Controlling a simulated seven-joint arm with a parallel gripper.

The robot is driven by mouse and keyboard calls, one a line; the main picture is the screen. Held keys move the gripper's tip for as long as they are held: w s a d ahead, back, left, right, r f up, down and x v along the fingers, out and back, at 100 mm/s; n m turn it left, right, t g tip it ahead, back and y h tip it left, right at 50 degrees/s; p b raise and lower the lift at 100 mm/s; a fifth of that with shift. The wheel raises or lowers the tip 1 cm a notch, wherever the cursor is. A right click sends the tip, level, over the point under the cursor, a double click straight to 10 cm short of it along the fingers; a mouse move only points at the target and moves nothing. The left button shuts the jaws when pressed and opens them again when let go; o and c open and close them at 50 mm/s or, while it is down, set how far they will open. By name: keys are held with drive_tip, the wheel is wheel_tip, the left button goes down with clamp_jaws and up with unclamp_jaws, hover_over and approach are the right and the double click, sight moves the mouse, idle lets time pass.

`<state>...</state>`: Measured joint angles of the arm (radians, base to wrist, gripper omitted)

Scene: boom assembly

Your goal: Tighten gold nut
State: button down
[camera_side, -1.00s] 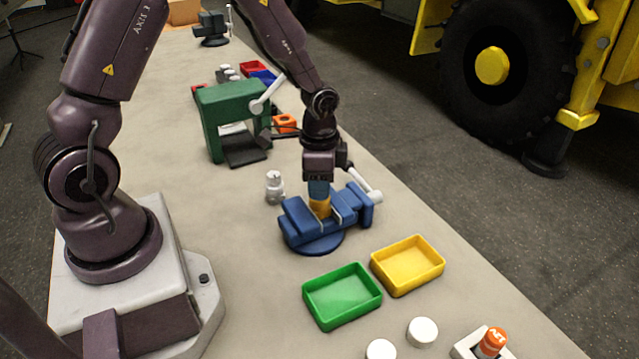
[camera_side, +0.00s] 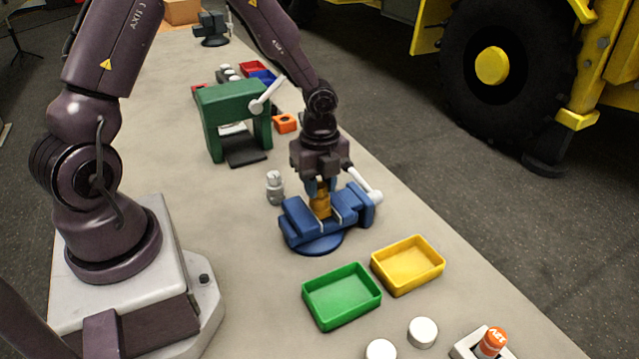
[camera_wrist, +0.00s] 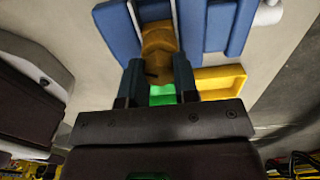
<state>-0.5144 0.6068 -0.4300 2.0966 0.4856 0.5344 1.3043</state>
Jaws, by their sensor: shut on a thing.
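The gold nut (camera_side: 321,199) is at the blue vise (camera_side: 300,232), between its jaws. It also shows in the wrist view as the gold piece (camera_wrist: 158,50) between the blue vise jaws (camera_wrist: 208,25). My gripper (camera_side: 321,188) points down over the vise, and its fingers are shut on the gold nut. In the wrist view the two fingers of my gripper (camera_wrist: 160,75) lie on either side of the gold piece. The exact contact is partly hidden by the fingers.
A green tray (camera_side: 342,318) and a yellow tray (camera_side: 408,288) stand in front of the vise. A small grey metal part (camera_side: 274,188) stands left of it. A green press (camera_side: 215,112) is behind. White discs and an orange-topped switch (camera_side: 493,341) are at the front.

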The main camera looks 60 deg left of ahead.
drive_tip(key=c, duration=1)
unclamp_jaws()
drive_tip(key=shift+o, duration=0.2)
drive_tip(key=n, duration=1.2)
